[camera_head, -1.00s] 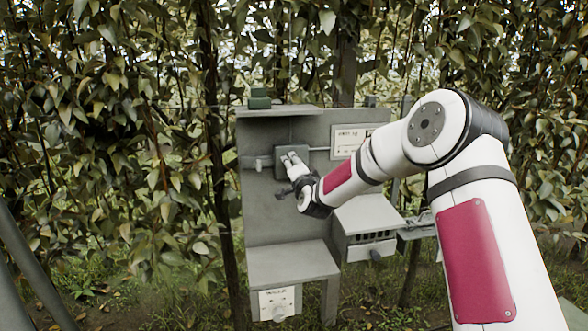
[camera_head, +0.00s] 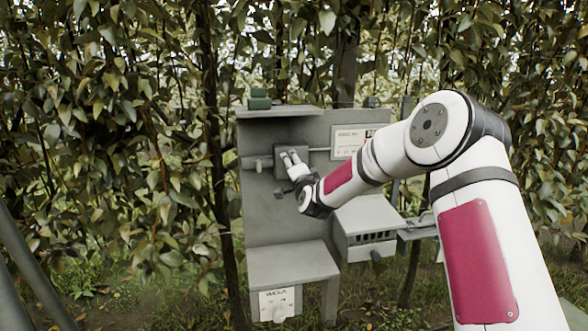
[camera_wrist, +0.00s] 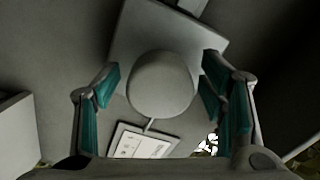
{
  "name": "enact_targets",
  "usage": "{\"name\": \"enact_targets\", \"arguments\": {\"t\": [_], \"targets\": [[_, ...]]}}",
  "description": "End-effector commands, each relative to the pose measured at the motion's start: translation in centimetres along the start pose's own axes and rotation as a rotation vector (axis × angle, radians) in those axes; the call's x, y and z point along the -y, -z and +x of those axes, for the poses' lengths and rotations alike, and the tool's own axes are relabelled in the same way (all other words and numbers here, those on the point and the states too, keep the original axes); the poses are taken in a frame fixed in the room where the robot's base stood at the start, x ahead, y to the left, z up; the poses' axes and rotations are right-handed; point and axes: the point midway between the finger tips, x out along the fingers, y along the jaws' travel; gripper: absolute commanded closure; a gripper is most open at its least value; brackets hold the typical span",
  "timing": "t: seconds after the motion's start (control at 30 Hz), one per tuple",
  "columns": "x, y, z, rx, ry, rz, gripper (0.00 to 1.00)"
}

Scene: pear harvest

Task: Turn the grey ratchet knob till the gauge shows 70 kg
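The grey ratchet knob (camera_wrist: 160,84) is a rounded disc in the middle of the wrist view, in front of a grey square box (camera_wrist: 168,35). My gripper (camera_wrist: 160,92) is open, with one teal-padded finger on each side of the knob and a visible gap on both sides. I cannot make out a gauge reading.
The box sits on a grey upright panel (camera_head: 268,215) with a wire or rod running sideways. A printed plate (camera_head: 346,142) is on its right. A green block (camera_head: 260,99) stands on top. Below are a shelf (camera_head: 290,262) and a slotted box (camera_head: 372,238). Leafy branches surround the stand.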

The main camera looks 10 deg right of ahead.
Motion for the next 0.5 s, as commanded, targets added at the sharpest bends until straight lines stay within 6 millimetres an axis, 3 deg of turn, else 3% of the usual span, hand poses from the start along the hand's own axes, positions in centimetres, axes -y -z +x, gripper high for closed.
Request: {"name": "enact_targets", "arguments": {"t": [0.27, 0.5], "targets": [[0.1, 0.0, -1.0, 0.000, 0.000, -0.001, 0.36], [0.0, 0.0, -5.1, 0.001, -0.001, -0.002, 0.36]]}}
